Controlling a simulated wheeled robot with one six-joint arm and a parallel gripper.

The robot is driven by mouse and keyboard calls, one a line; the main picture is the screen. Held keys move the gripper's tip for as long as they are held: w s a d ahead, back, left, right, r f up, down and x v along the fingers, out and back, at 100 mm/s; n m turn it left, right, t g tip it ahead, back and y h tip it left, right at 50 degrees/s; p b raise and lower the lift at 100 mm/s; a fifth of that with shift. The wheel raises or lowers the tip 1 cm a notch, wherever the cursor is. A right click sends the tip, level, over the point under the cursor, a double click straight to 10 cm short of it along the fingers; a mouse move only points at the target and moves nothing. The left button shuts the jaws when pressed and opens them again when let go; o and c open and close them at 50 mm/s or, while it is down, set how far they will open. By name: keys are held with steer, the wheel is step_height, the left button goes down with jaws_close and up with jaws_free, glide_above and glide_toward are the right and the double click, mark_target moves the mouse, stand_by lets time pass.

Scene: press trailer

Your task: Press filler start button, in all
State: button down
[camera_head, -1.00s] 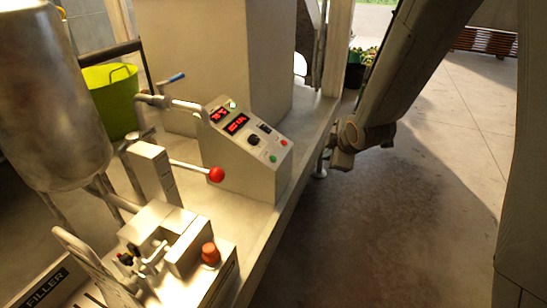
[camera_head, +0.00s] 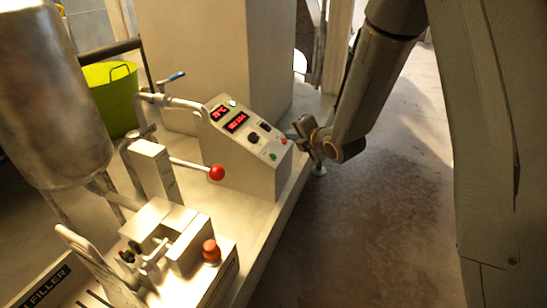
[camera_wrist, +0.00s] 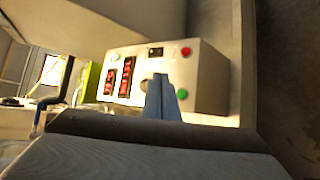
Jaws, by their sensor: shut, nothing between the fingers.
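The sloped control panel (camera_head: 236,128) carries two red displays, a black knob (camera_head: 252,137), a red button (camera_head: 284,141) and a green button (camera_head: 273,156). Another green light or button (camera_head: 233,103) sits at its top edge. My gripper (camera_head: 294,134) is just right of the panel, its tips near the red button's side. In the wrist view, my shut, empty fingers (camera_wrist: 162,80) point at the panel, beside the green button (camera_wrist: 182,94); the red button (camera_wrist: 187,51) is farther up. The fingers partly cover the knob. I cannot tell of any contact.
The filler (camera_head: 48,285), labelled at the lower left, has an orange-red knob (camera_head: 210,250). A red-ball lever (camera_head: 217,173) stands out left of the panel. A steel tank (camera_head: 45,100) and a yellow-green bucket (camera_head: 108,95) are at the left. Floor right of the platform is open.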

mark_target(273, 156)
steer(key=w+a+f+b, duration=0.1)
steer(key=a+f+b, duration=0.2)
steer(key=f, duration=0.4)
steer(key=shift+w+a+b, duration=0.15)
steer(key=shift+a+b, duration=0.15)
steer(key=shift+b, duration=0.6)
steer(key=shift+f, duration=0.25)
stand_by(1.1)
steer(key=shift+a+f+b, duration=0.2)
steer(key=shift+f+b, duration=0.05)
steer(key=shift+b, duration=0.25)
steer(key=shift+w+a+f+b, duration=0.1)
steer(key=shift+a+f+b, duration=0.05)
steer(key=shift+f+b, duration=0.15)
stand_by(0.5)
steer(key=shift+r, duration=0.1)
steer(key=shift+d+r+p, duration=0.35)
steer(key=shift+r+p, duration=0.05)
steer(key=shift+r, duration=0.2)
stand_by(0.3)
